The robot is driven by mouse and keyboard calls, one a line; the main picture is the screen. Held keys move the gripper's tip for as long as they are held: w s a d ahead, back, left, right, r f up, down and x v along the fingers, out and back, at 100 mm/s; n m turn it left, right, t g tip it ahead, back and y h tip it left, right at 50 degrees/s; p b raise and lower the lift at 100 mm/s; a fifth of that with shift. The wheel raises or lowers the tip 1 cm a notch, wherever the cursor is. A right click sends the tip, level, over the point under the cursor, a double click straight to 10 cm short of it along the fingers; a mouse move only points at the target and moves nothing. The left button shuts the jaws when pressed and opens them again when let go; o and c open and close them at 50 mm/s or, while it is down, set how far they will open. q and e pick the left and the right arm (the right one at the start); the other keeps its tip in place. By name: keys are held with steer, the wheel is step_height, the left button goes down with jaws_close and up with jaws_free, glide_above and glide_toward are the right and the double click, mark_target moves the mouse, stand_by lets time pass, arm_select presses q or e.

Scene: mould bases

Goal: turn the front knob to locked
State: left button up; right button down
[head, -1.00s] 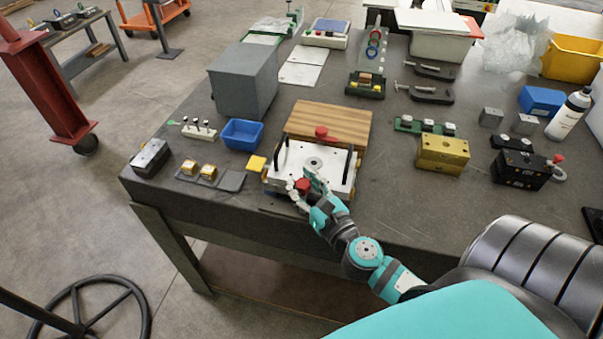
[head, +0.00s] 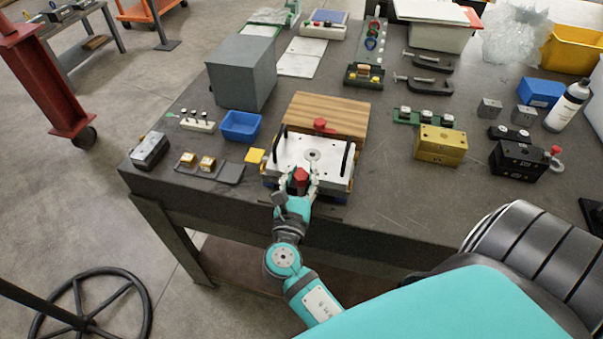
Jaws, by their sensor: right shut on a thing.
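The mould base (head: 325,163) is a white plate with two black handles and a round centre ring, near the table's front edge. The front knob (head: 300,176) is red and sits at the plate's front edge. My right gripper (head: 299,184) is shut on the front knob, one finger on each side, its arm coming up from below. A second red knob (head: 322,125) is at the plate's back edge. The gripper hides the lower part of the front knob, and no lock marking can be read. My left gripper is not in view.
A wooden board (head: 328,112) lies behind the mould base. A blue bin (head: 240,127), a yellow block (head: 255,155) and a dark tray with gold parts (head: 230,173) are to the left. A gold block (head: 440,145) stands to the right, with bare tabletop (head: 392,180) before it.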

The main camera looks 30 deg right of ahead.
steer(key=shift+a+f+g, duration=0.1)
steer(key=shift+f+g, duration=0.15)
steer(key=shift+g, duration=0.05)
stand_by(0.4)
steer(key=c, duration=1.3)
jaws_free()
steer(key=o, duration=0.4)
steer(key=shift+s+r, duration=0.1)
steer(key=shift+r, duration=0.05)
steer(key=shift+o, duration=0.2)
steer(key=shift+r, duration=0.1)
